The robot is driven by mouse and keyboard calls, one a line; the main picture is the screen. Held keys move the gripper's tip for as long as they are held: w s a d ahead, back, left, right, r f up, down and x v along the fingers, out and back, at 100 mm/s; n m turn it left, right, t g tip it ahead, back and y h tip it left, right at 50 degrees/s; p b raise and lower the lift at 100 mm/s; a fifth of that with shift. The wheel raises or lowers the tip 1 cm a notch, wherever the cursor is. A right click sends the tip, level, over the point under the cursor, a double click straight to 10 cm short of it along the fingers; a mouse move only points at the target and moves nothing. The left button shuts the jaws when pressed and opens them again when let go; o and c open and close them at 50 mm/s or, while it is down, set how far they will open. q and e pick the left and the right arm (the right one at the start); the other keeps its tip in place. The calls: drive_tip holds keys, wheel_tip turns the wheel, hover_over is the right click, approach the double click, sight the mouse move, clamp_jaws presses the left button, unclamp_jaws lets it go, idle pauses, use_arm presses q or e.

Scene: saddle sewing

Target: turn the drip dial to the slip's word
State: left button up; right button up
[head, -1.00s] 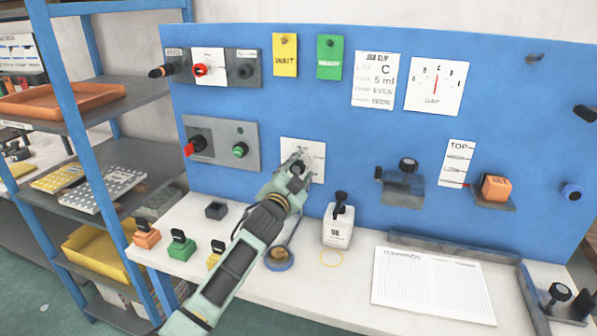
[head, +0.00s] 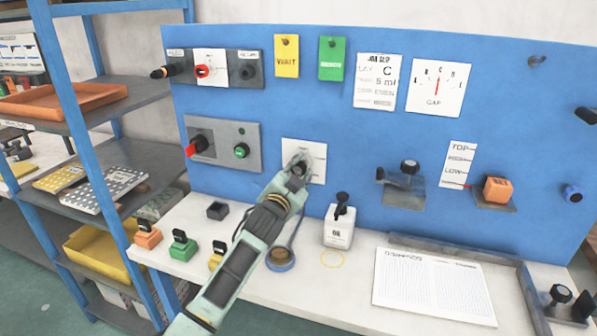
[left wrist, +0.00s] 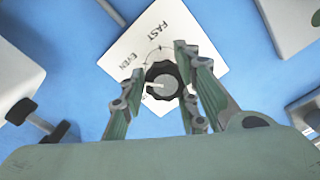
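The drip dial (left wrist: 163,80) is a round black knob with a grey centre and a white pointer mark, on a white card (head: 318,150) on the blue board. In the left wrist view the mark points left and slightly down. The card reads FAST at the top and EVEN at the left; a lower label is partly hidden by a finger. My left gripper (left wrist: 160,75) is open, with its fingers on both sides of the dial; contact cannot be told. It also shows at the dial in the head view (head: 299,166). The job slip (head: 377,82) has a line that seems to read EVEN. My right gripper is out of view.
The oil bottle (head: 339,225) stands on the white bench right of my left arm. Several stamps, including a green one (head: 182,246), stand to the left. A switch panel (head: 222,145) is left of the dial.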

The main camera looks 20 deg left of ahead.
use_arm(q)
drive_tip(key=shift+o, duration=1.2)
drive_tip(key=shift+d+f, duration=0.25)
drive_tip(key=shift+a+r, duration=0.1)
drive_tip(key=s, duration=1.2)
drive_tip(key=shift+a, duration=0.15)
